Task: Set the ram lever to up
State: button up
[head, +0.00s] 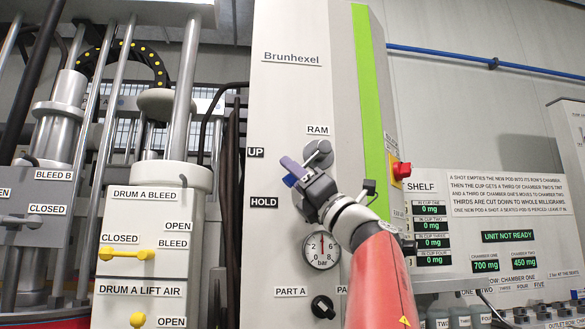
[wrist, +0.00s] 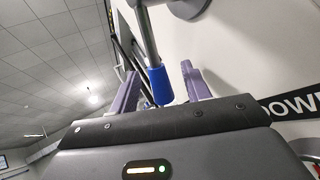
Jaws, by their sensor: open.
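The ram lever's round grey hub (head: 318,153) sits under the RAM label on the tall Brunhexel cabinet. In the wrist view the lever is a grey rod ending in a blue grip (wrist: 158,85). My gripper (head: 288,172) is at the lever, just left of and below the hub. Its purple fingers (wrist: 159,72) are open, one on each side of the blue grip, with gaps visible. In the head view my gripper hides most of the lever, so its exact setting is hard to tell. The UP label (head: 255,152) and HOLD label (head: 264,202) are to the left.
A pressure gauge (head: 321,250) and a black knob (head: 322,307) lie below my gripper. A red switch (head: 401,170) is on the cabinet's right side. Yellow bleed handle (head: 126,254) and drum columns stand left. A DOWN label (wrist: 290,103) shows in the wrist view.

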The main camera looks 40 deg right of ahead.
jog(key=shift+w+r, duration=0.2)
jog(key=shift+w, duration=0.05)
grip_shut()
